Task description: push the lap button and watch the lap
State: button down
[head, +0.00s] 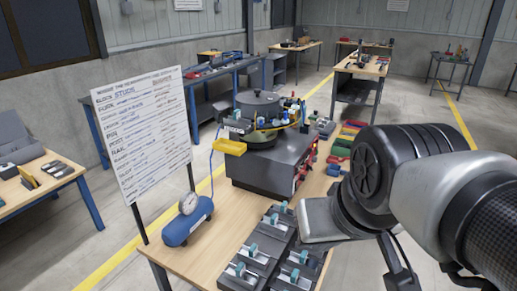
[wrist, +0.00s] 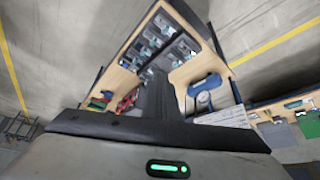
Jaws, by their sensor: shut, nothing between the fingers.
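The bowl feeder (head: 258,104), a dark round bowl with small fittings around its rim, sits on a dark grey cabinet (head: 262,165) on the wooden bench. Small red and light parts (head: 302,170) show on the cabinet's right side. I cannot tell which, if any, is the lap button. My gripper (head: 312,222) is in front of the cabinet and to its right, over the bench. In the wrist view its dark fingers (wrist: 158,95) are together and empty. They cover part of the bench, and the cabinet is not clearly seen there.
A black tray (head: 262,250) of metal and teal parts lies at the bench front. A blue tank with a gauge (head: 187,222) and a white written board (head: 143,132) stand left. Red and green bins (head: 343,150) lie right of the feeder. A yellow chute (head: 229,146) juts left.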

jog(key=shift+w+a, duration=0.1)
dwell(0.3)
jog(key=w+d+f+n+g+h+b, duration=0.15)
jog(key=w+d+f, duration=0.25)
jog(key=w, duration=0.6)
jog(key=w+d+f+n+b, duration=0.3)
jog(key=w+d+f, duration=0.15)
jog(key=w, duration=0.55)
jog(key=w+d+f+n+h+b, duration=0.2)
jog(key=w+d+f+n, duration=0.3)
jog(key=w+f, duration=0.6)
jog(key=w+d+f+n+h+b, duration=0.3)
jog(key=w+f+n, duration=0.3)
jog(key=w+f, duration=0.4)
jog(key=shift+w+d+f+t+h, duration=0.45)
jog(key=shift+d+h, duration=0.2)
jog(key=shift+d, duration=0.2)
jog(key=shift+f+b, duration=2.95)
jog(key=shift+f, duration=1.4)
jog(key=shift+f, duration=0.15)
jog(key=shift+f, duration=0.25)
